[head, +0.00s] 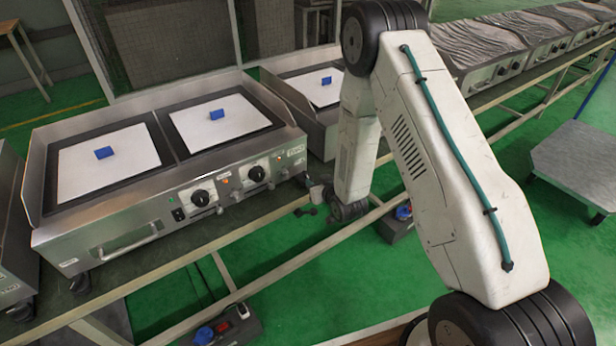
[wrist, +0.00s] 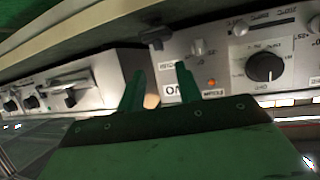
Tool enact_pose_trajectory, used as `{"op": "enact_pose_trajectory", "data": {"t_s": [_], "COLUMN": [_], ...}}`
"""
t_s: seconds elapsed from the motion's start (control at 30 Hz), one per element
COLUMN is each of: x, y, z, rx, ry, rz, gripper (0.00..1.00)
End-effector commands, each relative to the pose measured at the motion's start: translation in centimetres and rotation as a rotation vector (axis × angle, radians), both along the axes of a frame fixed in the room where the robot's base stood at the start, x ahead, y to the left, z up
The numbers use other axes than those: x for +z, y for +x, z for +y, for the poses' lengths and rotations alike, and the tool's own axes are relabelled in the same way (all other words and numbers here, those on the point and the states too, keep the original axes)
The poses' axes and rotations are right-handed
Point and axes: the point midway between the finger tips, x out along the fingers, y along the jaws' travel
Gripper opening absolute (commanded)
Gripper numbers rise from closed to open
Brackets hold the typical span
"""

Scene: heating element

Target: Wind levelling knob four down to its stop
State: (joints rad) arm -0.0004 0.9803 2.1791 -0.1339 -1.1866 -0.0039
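The griddle unit (head: 165,150) stands on a bench in the head view, with black levelling knobs under its front corners. One knob (head: 80,283) is at its front left corner. Another knob (wrist: 155,37) shows dark under the corner of the unit in the wrist view, where the picture is roughly upside down. I cannot read a number on either. My gripper (wrist: 160,70) is open, its two green fingers apart with nothing held between them. The knob lies just beyond the fingertips, apart from them. In the head view my gripper (head: 312,200) is small, near the unit's right front corner.
The front panel carries black control knobs (wrist: 264,67), switches and an orange lamp (wrist: 211,83), close to my right finger in the wrist view. A neighbouring unit (wrist: 85,93) is on the left there. The bench rail (head: 250,285) runs below; green floor lies beyond.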

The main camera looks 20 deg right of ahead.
Motion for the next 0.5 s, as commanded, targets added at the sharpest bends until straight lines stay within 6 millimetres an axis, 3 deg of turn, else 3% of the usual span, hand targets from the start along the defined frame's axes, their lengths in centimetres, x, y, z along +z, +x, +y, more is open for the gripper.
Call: {"op": "enact_pose_trajectory", "data": {"t_s": [0.13,0.5], "x": [-0.8,-2.9], "y": [0.9,6.0], "z": [0.2,0.9], "rx": [0.001,0.001], "ry": [0.003,0.003], "rz": [-0.011,-0.010], "gripper": [0.35,0.35]}}
